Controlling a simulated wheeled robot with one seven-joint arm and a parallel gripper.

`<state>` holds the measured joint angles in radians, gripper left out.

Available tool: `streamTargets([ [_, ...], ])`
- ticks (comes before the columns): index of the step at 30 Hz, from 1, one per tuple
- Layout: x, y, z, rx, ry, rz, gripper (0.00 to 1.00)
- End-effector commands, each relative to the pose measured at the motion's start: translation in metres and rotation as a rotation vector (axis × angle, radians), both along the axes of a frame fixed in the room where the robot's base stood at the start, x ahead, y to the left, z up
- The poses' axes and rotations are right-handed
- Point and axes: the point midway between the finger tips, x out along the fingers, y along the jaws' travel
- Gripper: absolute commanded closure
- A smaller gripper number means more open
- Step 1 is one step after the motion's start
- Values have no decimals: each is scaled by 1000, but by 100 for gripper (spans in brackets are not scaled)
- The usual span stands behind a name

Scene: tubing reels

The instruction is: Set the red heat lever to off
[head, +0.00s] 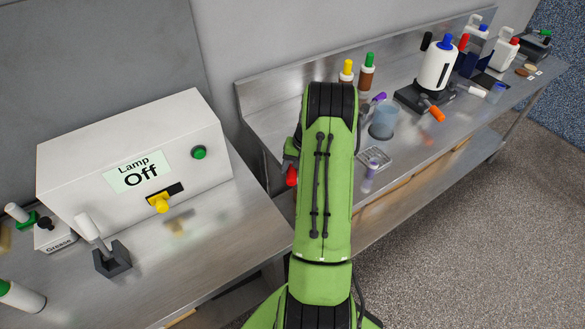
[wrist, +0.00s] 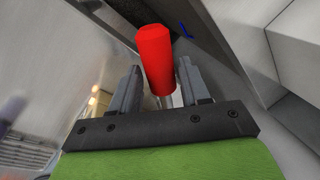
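The red lever handle (wrist: 155,58) is a thick faceted red grip on a thin pale stem, large in the wrist view. My gripper (wrist: 158,82) is open, with one grey finger on each side of the handle's lower part; a gap shows at least on the left. In the head view a red tip (head: 291,176) shows just left of my green arm, likely the same handle. My arm hides the rest of the lever, its mount and most of the gripper there. No heat label or display is visible.
A white box (head: 75,160) reading "Lamp Off" has a yellow lever (head: 160,204) and green button (head: 199,152). A white-handled lever (head: 93,230) stands in front. The right bench holds bottles, a beaker (head: 384,120) and a white device (head: 437,68). Bare metal lies right of the box.

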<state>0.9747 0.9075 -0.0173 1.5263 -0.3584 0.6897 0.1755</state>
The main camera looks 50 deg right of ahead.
Motion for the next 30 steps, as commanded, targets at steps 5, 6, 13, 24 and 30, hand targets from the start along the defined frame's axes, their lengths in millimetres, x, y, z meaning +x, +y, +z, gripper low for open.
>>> streamTargets([
  [5,0,0,0,0,0,-1,42],
  [6,0,0,0,0,0,-1,42],
  [13,-1,-2,10,-2,-2,-2,42],
  [24,-22,-18,107,-5,-4,-4,42],
  [30,-30,-23,145,-1,-2,-2,42],
])
